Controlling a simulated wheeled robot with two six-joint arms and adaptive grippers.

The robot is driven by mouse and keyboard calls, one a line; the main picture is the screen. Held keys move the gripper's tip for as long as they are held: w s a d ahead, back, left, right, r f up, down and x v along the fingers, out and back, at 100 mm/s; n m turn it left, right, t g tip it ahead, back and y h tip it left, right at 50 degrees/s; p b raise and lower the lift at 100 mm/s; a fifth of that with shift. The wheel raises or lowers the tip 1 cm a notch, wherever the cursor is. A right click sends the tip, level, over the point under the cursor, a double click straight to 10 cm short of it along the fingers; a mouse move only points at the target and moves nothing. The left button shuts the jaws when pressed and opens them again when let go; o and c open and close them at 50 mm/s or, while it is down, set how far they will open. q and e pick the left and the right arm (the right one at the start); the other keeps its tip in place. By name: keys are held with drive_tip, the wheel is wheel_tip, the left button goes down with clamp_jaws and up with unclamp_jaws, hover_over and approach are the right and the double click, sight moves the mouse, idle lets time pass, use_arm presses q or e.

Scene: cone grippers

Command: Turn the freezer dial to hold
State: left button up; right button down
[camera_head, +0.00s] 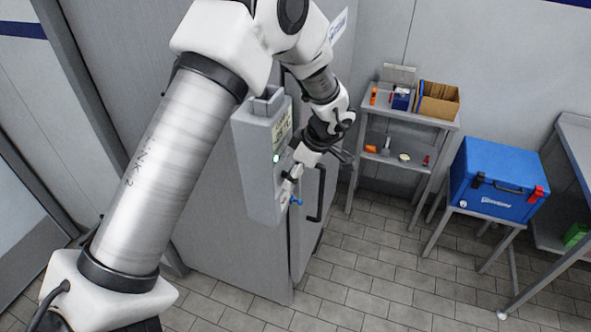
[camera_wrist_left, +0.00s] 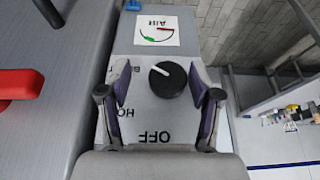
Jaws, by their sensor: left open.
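The freezer dial (camera_wrist_left: 168,79) is a round black knob with a white pointer mark on a grey panel. The mark points up and left in the left wrist view, toward a partly hidden letter. "OFF" (camera_wrist_left: 153,137) reads upside down below the knob; letters "HO" (camera_wrist_left: 127,113) are partly covered by a finger. My left gripper (camera_wrist_left: 160,84) is open, with one finger on each side of the knob; contact cannot be told. In the head view my left gripper (camera_head: 291,180) is at the front of the grey control box (camera_head: 257,170), where the dial is hidden. My right gripper is out of view.
The control box has a green light (camera_head: 276,158) and a blue part (camera_head: 297,201) low down. A black door handle (camera_head: 318,194) is close to the gripper. A shelf (camera_head: 400,112) and blue cool box (camera_head: 499,178) stand right. A red part (camera_wrist_left: 20,84) lies left in the wrist view.

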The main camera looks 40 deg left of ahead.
use_arm(q)
drive_tip(key=shift+s+r, duration=0.1)
drive_tip(key=shift+s+d+r, duration=0.1)
drive_tip(key=shift+s+r, duration=0.05)
drive_tip(key=shift+s, duration=0.15)
drive_tip(key=c, duration=0.4)
drive_tip(key=shift+s+r, duration=0.1)
drive_tip(key=shift+s, duration=0.1)
drive_tip(key=c, duration=0.6)
drive_tip(key=shift+c, duration=0.7)
drive_tip(key=shift+w, duration=0.1)
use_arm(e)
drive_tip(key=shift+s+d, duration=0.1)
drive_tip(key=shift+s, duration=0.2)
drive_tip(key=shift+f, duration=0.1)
